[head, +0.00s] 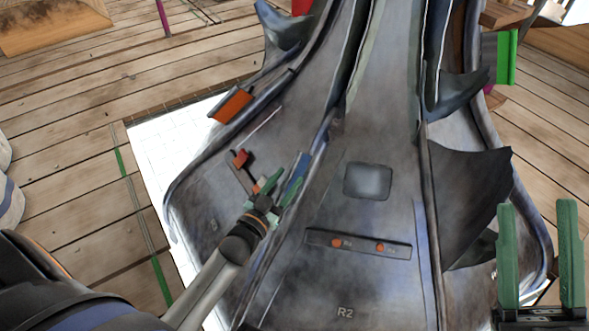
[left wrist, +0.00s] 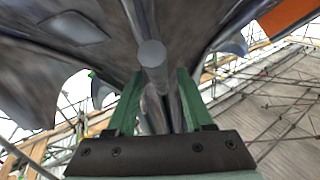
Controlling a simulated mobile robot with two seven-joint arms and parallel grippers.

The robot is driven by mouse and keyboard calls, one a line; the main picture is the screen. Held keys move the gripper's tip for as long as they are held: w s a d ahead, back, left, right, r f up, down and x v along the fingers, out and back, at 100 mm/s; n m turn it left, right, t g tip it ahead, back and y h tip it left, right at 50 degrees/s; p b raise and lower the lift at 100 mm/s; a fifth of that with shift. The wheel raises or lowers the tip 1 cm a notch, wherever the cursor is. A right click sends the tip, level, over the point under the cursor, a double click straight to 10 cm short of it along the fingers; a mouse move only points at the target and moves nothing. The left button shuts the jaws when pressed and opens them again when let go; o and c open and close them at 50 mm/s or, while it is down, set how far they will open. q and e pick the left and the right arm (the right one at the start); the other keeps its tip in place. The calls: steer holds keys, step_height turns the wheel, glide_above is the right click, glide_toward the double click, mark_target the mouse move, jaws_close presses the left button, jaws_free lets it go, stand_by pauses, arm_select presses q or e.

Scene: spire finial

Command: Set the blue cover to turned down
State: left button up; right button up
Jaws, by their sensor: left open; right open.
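The blue cover (head: 299,168) is a small narrow plate on the left face of the grey finial (head: 375,120). It appears to stand up from the surface. My left gripper (head: 281,184) is open, its green fingers just left of and below the cover in the head view; I cannot tell whether they touch it. In the left wrist view my left gripper (left wrist: 153,75) has a grey round-ended cylinder (left wrist: 152,56) in view between its fingers. The blue cover cannot be made out there. My right gripper (head: 541,204) is open and empty at the lower right.
A red-orange lever (head: 240,159) sits left of my left gripper. An orange flap (head: 232,105) is above it. A panel with two orange knobs (head: 358,244) and a grey square plate (head: 368,181) lie to the right. Curved fins (head: 475,190) stick out near my right gripper.

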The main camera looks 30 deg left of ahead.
arm_select(q)
steer(key=shift+w, duration=0.4)
jaws_close()
stand_by(1.3)
